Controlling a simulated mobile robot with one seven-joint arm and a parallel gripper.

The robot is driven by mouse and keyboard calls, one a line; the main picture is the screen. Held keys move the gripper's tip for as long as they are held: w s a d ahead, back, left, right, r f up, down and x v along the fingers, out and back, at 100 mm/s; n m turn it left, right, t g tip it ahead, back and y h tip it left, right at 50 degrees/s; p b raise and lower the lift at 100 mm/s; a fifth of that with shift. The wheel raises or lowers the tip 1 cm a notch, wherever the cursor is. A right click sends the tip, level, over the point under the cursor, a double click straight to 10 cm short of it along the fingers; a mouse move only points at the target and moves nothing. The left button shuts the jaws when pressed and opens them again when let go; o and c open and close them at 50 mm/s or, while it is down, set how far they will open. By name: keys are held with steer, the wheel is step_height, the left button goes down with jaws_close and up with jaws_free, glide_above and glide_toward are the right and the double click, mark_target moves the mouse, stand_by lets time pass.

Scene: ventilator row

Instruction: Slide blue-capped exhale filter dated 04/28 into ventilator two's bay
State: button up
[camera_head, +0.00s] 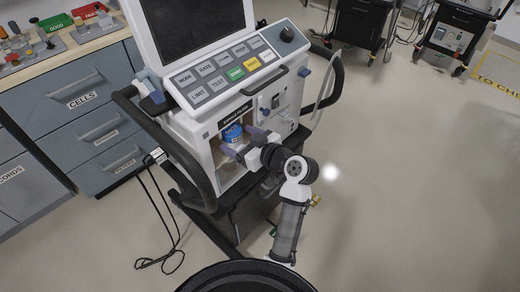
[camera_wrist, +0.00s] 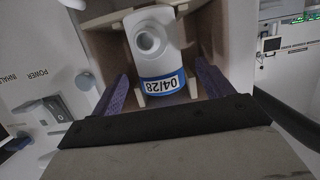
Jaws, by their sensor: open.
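The filter (camera_head: 233,132) with a blue cap sits inside the ventilator's front bay, under a dark label strip. In the wrist view it is a white body with a round port and a blue band (camera_wrist: 162,84) reading 04/28, appearing upside down. The bay (camera_wrist: 112,45) has tan walls and pale ledges around the filter. My gripper (camera_head: 242,142) is at the bay's mouth. Its purple fingers (camera_wrist: 163,88) are open, one on each side of the filter, with a gap visible on both sides. The filter's lower part is partly hidden in the head view.
The ventilator (camera_head: 206,140) has a screen, a key panel and black side rails close to my arm. A drawer cabinet (camera_head: 75,120) stands left, with trays on top. Cables lie on the floor. Other carts (camera_head: 455,35) stand at the back right; the floor at right is clear.

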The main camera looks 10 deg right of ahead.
steer(key=b+v, duration=0.2)
steer(key=v, duration=0.8)
steer(key=shift+s+d, duration=0.15)
steer(key=shift+s, duration=0.15)
